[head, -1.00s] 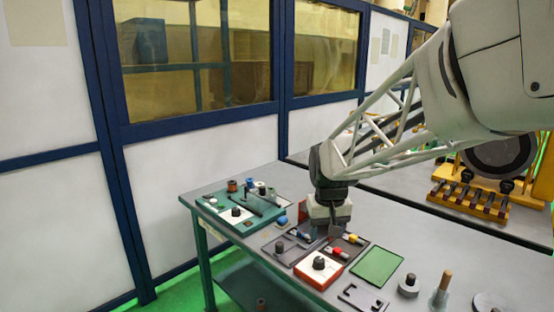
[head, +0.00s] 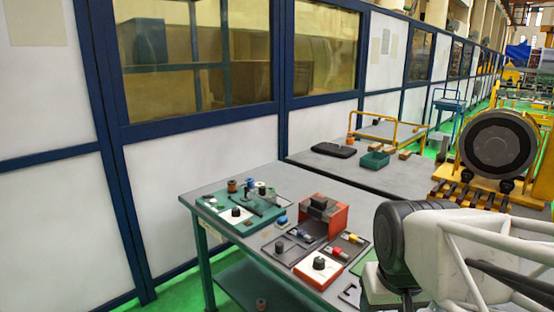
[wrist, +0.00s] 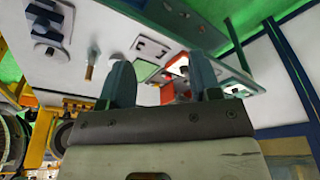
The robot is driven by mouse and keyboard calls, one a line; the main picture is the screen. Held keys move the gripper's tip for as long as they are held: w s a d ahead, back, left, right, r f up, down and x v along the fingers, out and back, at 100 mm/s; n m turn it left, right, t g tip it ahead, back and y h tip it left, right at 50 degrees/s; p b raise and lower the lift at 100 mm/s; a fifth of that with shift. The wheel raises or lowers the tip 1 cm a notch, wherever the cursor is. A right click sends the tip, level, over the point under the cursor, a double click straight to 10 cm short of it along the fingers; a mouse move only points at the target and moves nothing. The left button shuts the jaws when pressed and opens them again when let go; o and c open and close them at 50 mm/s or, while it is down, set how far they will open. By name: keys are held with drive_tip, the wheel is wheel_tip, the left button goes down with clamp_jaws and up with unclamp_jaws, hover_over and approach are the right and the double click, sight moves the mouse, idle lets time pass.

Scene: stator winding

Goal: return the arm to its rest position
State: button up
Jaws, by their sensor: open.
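My gripper (wrist: 160,78) shows in the wrist view with its two grey-blue fingers apart and nothing between them. It is clear of the grey workbench (wrist: 110,20), which appears beyond the fingers, tilted in that view. In the head view my white lattice arm fills the lower right, in front of the right part of the workbench (head: 212,189). My fingertips cannot be made out in the head view.
On the bench are a teal tray (head: 222,222) with small parts, an open red box (head: 339,222) and a red-edged white block (head: 312,279) with a black knob. A motor-like drum (head: 497,145) stands at right.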

drive_tip(key=s, duration=0.2)
drive_tip(key=s+f, duration=0.1)
drive_tip(key=shift+s+d, duration=0.15)
drive_tip(key=shift+d, duration=0.1)
